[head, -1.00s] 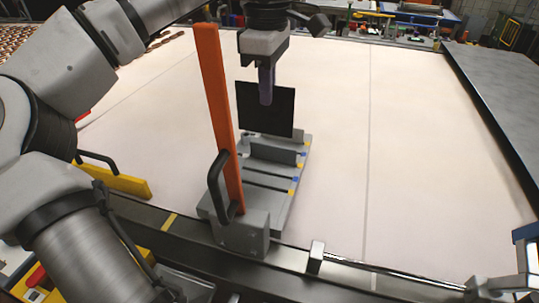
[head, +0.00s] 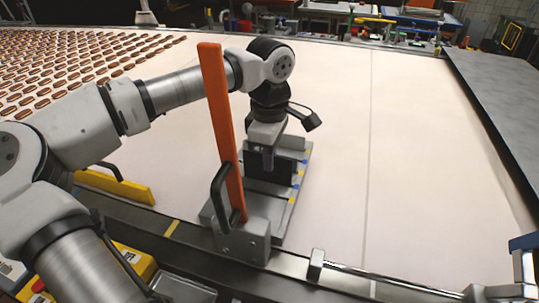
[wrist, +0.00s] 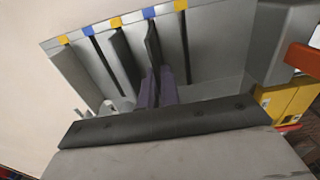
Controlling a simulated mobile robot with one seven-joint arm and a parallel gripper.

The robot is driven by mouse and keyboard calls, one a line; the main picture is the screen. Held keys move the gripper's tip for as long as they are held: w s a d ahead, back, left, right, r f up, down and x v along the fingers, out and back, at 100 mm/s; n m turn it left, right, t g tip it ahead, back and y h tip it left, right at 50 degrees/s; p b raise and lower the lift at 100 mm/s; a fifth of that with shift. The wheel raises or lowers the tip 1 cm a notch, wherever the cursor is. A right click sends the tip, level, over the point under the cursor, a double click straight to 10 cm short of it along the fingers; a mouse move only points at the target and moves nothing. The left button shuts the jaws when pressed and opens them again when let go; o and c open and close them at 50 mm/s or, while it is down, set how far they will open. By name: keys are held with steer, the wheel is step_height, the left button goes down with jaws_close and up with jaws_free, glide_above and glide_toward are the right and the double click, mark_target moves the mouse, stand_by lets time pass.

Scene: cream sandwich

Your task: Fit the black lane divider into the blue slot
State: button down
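The black lane divider (head: 283,172) stands upright in the grey slotted fixture (head: 268,215), in its middle-to-far part. My gripper (head: 267,158) is above it, its purple fingers (wrist: 154,90) shut on the divider's upper part. In the wrist view the divider (wrist: 153,45) appears nearly edge-on, its far end close to a blue mark (wrist: 148,13) on the fixture's edge (wrist: 132,19). Yellow and blue marks alternate along that edge. The divider's lower edge is hidden, so I cannot tell how deep it sits in the slot.
An orange upright bar (head: 219,120) with a black handle (head: 219,190) stands just left of my gripper. A metal rail (head: 385,275) runs along the front. The pale belt (head: 420,140) is clear to the right; rows of brown sandwiches (head: 60,70) lie at far left.

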steer(key=shift+f+b, duration=0.45)
steer(key=shift+f, duration=0.05)
steer(key=shift+f, duration=0.1)
steer(key=c, duration=1.6)
jaws_free()
steer(key=shift+r+p, duration=0.3)
steer(key=shift+r, duration=0.15)
step_height(320, 180, up, 12)
steer(key=shift+r+b, duration=0.2)
steer(key=shift+b, duration=0.25)
